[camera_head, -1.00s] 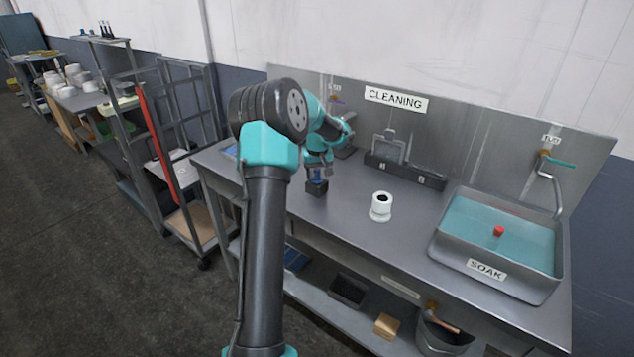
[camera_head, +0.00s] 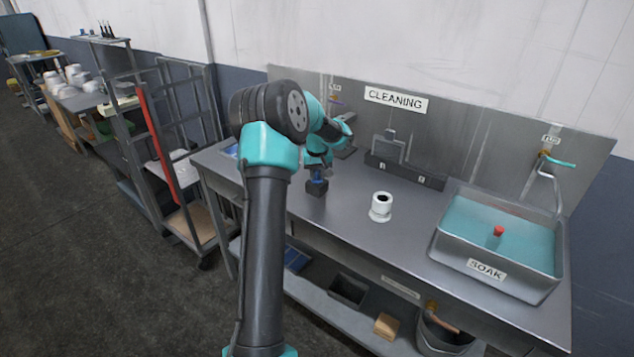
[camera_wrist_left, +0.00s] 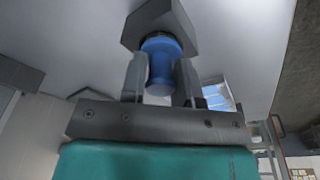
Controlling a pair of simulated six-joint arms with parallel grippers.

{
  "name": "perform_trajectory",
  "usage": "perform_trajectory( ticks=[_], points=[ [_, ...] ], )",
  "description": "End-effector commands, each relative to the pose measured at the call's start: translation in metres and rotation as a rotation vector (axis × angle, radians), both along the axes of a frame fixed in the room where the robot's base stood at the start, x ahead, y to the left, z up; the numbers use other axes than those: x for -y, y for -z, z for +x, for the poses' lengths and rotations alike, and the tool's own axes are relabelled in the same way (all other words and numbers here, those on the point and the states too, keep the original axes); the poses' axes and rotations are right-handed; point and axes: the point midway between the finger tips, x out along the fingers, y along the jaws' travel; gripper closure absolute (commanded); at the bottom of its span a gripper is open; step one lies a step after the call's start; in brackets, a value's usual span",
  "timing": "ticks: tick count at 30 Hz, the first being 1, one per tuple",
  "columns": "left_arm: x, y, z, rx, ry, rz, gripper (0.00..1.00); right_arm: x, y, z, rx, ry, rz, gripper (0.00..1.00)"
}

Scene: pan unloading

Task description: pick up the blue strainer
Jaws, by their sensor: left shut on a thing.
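The blue strainer (camera_wrist_left: 161,58) is a small blue cylinder between the two fingers of my left gripper (camera_wrist_left: 160,80) in the left wrist view. The gripper is shut on it. Its far end meets a dark angular block (camera_wrist_left: 160,22). In the head view a little of the blue strainer (camera_head: 317,175) shows below my left gripper (camera_head: 318,168), just over the dark block (camera_head: 316,188) on the steel bench. The strainer is upright and appears to be still in or on the block. My right gripper is not in view.
On the bench (camera_head: 345,222) a white round part (camera_head: 380,207) stands to the right of the block. A dark rack (camera_head: 404,170) is at the back. A SOAK basin (camera_head: 545,268) with a red piece (camera_head: 498,231) is at the right. A trolley (camera_head: 178,190) stands left.

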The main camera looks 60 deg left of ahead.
Motion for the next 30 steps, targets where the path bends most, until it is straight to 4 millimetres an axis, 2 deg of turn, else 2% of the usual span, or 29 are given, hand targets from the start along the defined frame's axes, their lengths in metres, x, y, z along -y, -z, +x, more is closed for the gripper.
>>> perform_trajectory(
  ticks=[1, 3, 6, 19, 23, 30],
  points=[
    [0.000, 0.001, 0.000, 0.000, 0.000, -0.001, 0.91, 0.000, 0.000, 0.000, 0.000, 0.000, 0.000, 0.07],
    [0.000, 0.001, 0.000, 0.000, 0.000, -0.001, 0.97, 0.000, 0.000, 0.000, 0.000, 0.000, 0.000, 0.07],
    [0.000, 0.001, 0.000, -0.002, 0.000, -0.001, 0.99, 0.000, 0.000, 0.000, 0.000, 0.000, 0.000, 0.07],
    [0.001, -0.001, 0.000, -0.003, 0.000, -0.004, 1.00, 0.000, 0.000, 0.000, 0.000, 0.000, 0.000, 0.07],
    [0.001, -0.014, 0.000, -0.001, 0.000, -0.003, 1.00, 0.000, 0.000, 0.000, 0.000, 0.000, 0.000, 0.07],
    [0.000, -0.057, 0.000, 0.002, 0.000, 0.001, 1.00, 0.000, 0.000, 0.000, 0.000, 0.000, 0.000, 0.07]
  ],
)
